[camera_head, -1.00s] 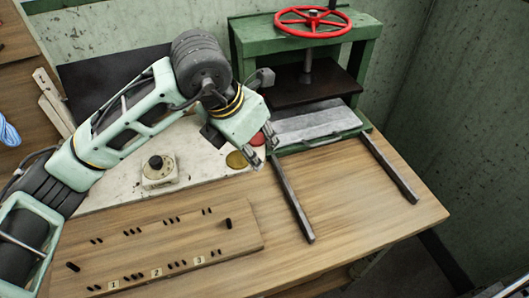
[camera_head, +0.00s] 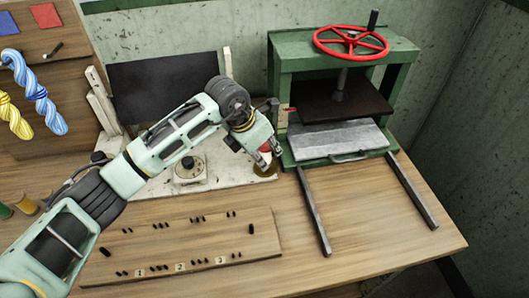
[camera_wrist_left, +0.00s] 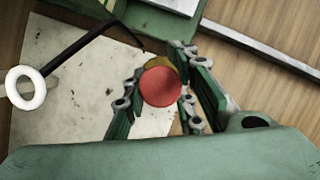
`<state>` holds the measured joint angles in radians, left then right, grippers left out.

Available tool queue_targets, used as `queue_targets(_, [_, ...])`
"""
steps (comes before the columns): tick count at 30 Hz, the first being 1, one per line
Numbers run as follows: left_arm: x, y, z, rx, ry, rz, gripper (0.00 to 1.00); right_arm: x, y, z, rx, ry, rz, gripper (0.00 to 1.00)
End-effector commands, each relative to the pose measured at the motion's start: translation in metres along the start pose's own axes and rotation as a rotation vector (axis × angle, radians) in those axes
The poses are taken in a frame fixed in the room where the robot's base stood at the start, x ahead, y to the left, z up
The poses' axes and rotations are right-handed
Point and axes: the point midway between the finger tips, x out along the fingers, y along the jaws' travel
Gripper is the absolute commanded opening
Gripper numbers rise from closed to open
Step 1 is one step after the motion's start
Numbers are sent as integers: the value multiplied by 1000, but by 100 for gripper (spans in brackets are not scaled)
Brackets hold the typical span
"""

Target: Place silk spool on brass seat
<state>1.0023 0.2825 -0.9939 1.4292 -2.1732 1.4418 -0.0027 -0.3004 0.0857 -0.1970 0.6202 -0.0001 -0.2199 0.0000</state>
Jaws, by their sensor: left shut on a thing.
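My left gripper (camera_head: 268,158) is shut on a red spool (camera_head: 265,146), which is mostly hidden by the fingers in the head view. In the left wrist view the spool's round red end (camera_wrist_left: 161,88) sits between the two green fingers. The brass seat (camera_head: 265,172) is a round golden disc on the right end of the pale board, close below the fingertips. In the wrist view a crescent of the brass seat (camera_wrist_left: 165,62) shows past the red end. I cannot tell whether spool and seat touch. My right gripper is not in view.
A green press (camera_head: 283,90) with a red handwheel stands just right of the gripper, its metal plate and two rails in front. A dial box (camera_head: 189,169) sits left on the pale board. A pegged wooden board (camera_head: 190,248) lies in front. A white ring (camera_wrist_left: 25,88) on a dark rod is nearby.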

Motion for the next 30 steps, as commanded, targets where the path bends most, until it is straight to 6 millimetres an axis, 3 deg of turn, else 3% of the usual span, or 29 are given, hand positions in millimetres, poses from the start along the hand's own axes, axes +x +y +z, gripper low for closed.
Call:
queue_targets(3, [10,0,-4,-1,0,-1,0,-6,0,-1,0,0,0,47])
queue_targets(14, [16,0,-6,0,-1,1,0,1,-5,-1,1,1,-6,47])
queue_targets(15, [14,0,-6,0,-1,0,28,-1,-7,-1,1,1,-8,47])
queue_targets(18, [14,0,-6,0,-1,0,37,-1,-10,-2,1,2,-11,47])
queue_targets(21, [14,0,-6,0,-1,0,45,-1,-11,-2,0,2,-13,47])
queue_targets(30, [13,0,-5,0,-1,0,45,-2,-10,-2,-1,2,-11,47])
